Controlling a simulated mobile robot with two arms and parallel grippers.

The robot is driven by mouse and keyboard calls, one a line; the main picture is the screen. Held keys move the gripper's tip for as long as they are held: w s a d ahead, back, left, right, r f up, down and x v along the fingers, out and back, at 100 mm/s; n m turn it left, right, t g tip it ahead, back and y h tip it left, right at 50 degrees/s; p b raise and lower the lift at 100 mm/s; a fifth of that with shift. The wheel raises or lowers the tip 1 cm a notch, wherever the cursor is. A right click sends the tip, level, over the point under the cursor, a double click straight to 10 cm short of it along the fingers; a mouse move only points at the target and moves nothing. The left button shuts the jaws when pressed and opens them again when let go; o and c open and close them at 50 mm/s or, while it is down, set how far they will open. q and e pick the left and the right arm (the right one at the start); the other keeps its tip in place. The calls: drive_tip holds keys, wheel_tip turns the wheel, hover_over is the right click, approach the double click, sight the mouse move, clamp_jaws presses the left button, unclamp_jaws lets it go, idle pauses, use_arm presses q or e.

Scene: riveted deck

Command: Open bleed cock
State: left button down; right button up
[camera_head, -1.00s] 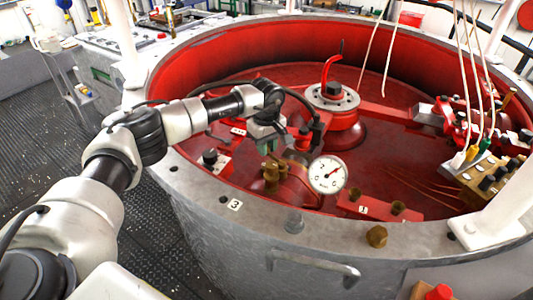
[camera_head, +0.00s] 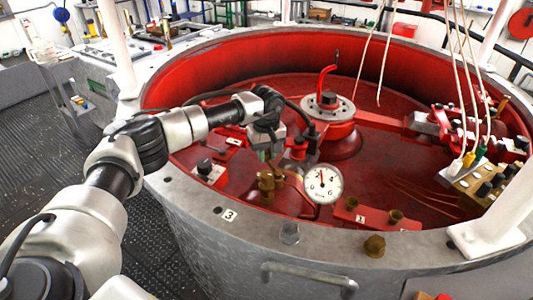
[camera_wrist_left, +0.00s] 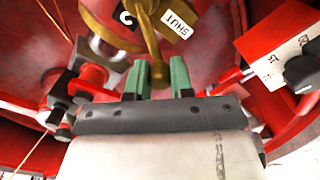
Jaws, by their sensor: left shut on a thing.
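The brass bleed cock (camera_head: 267,185) stands inside the near rim of the red pit, left of a white dial gauge (camera_head: 322,184). In the left wrist view its brass lever (camera_wrist_left: 151,38) runs down from the valve body (camera_wrist_left: 108,22), past a white SHUT label (camera_wrist_left: 177,24) on its right. A black tag with a white letter is on the left. My left gripper (camera_head: 266,155) reaches down over the cock. In the wrist view its green fingertips (camera_wrist_left: 159,70) are on either side of the lever's end, shut on it. The gauge needle points nearly straight up. My right gripper is not in view.
A red hub with a curved red pipe (camera_head: 326,100) stands behind the gripper. A red block with a black knob (camera_head: 207,170) is to its left. A brass manifold with cables (camera_head: 478,188) is at the right. The metal rim (camera_head: 200,208) with bolts runs along the front.

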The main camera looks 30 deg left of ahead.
use_arm(q)
drive_tip(key=c, duration=1)
unclamp_jaws()
wheel_tip(320, 180, up, 11)
drive_tip(key=shift+f, duration=0.1)
